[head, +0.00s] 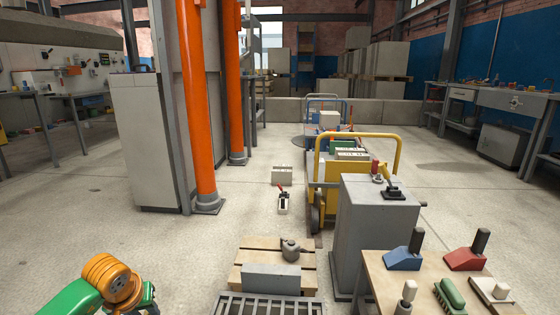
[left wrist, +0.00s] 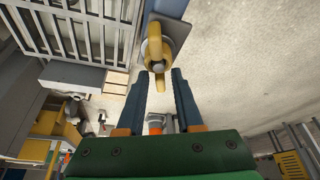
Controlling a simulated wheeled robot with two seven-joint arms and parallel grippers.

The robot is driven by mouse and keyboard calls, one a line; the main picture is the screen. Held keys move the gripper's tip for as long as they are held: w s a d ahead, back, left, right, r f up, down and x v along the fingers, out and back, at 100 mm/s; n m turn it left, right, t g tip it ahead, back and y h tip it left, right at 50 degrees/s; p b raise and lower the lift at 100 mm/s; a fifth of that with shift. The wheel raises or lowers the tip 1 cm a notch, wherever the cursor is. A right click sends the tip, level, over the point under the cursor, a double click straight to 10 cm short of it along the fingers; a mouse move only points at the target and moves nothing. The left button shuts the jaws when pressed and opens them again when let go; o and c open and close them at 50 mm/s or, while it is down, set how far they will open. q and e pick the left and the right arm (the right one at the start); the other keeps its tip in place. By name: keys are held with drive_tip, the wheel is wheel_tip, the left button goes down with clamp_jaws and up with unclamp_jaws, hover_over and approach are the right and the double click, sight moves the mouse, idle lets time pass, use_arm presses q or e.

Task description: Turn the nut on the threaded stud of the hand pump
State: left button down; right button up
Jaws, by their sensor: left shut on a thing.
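In the left wrist view, a yellow nut (left wrist: 153,49) with wings sits around the pale end of a stud (left wrist: 158,66). Behind it is a blue-grey body with a dark plate (left wrist: 178,28), seemingly the pump; most of it is out of frame. My left gripper (left wrist: 160,75) has its two dark fingers on either side of the nut's lower wing and is shut on it. Exact finger contact is hard to see. In the head view, my green and orange left arm shows at the bottom left, its fingers out of frame. I cannot make out the nut there. My right gripper is not in view.
In the head view, a wooden pallet (head: 246,278) and a metal grate (head: 232,305) lie at bottom centre. A grey cabinet (head: 372,240) and a table (head: 377,277) with several tools stand right. Orange columns (head: 200,120) rise behind. Open floor (head: 120,215) lies left.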

use_arm(q)
drive_tip(key=shift+d+m+h, duration=0.1)
drive_tip(key=shift+m+h, duration=0.3)
drive_tip(key=shift+m, duration=1.2)
drive_tip(key=shift+d+m+h, duration=0.2)
drive_tip(key=shift+m+h, duration=0.4)
drive_tip(key=shift+m, duration=0.5)
drive_tip(key=shift+c, duration=2.4)
unclamp_jaws()
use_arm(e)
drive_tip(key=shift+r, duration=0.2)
use_arm(q)
drive_tip(key=p+v, duration=0.2)
drive_tip(key=v, duration=0.4)
drive_tip(key=shift+s+r+p, duration=0.1)
drive_tip(key=shift+r+p, duration=0.15)
drive_tip(key=shift+p, duration=0.05)
drive_tip(key=shift+s+a+r, duration=0.1)
drive_tip(key=shift+s+r, duration=0.05)
drive_tip(key=shift+r, duration=0.05)
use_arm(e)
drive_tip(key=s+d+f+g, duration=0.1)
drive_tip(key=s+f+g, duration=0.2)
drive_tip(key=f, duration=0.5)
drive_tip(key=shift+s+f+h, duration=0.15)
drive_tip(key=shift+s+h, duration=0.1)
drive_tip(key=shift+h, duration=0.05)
